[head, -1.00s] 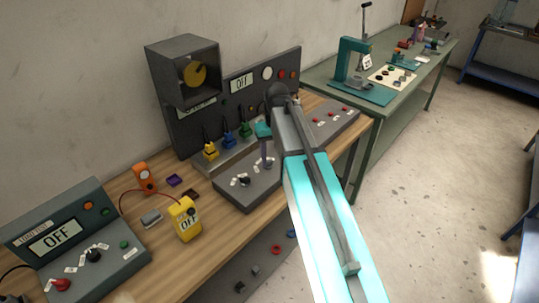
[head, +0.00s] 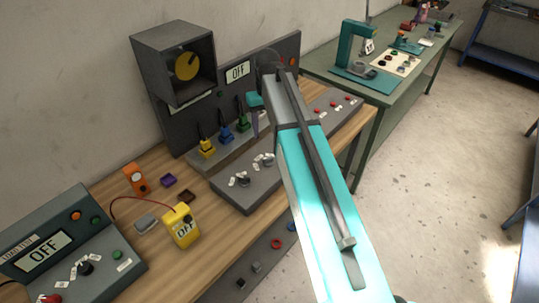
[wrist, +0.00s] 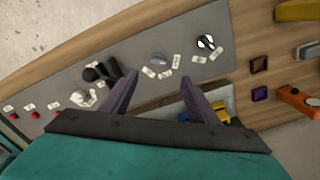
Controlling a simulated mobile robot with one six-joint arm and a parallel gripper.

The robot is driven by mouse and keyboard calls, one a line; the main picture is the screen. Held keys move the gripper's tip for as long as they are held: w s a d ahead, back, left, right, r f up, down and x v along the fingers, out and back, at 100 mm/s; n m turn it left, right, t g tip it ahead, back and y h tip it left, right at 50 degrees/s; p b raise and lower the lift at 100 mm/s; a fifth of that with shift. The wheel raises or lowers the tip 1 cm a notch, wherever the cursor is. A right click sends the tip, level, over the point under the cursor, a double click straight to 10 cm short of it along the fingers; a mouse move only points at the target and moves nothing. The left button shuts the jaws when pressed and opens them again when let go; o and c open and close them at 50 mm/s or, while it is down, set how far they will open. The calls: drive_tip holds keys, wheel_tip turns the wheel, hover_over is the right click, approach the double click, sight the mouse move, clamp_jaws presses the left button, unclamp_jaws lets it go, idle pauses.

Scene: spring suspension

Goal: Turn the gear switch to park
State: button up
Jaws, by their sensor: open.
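A sloped grey control panel (head: 245,200) on the wooden bench carries a black knob (head: 243,181) with small white labels around it. A second knob with labels (head: 268,161) sits to its right. The labels are too small to read, so I cannot tell which is the gear switch. In the wrist view, a grey knob (wrist: 158,60) with labels lies just beyond my open, empty gripper (wrist: 158,78), roughly between the fingertips in the picture. A black and white knob (wrist: 205,42) is to its right. In the head view my gripper (head: 257,124) hangs above the panel, partly hidden by my arm.
Black levers (wrist: 103,72) and red buttons (wrist: 35,115) line the panel's left part in the wrist view. Yellow, blue and green plugs (head: 226,133) stand behind the panel. A yellow meter (head: 182,228) and a tester box (head: 70,262) stand left. A green table (head: 385,100) is behind right.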

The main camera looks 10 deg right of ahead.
sight(268, 159)
drive_tip(key=shift+d+f+b, duration=0.1)
drive_tip(key=shift+f+b, duration=3.45)
drive_tip(key=shift+f, duration=3.4)
drive_tip(key=c, duration=1)
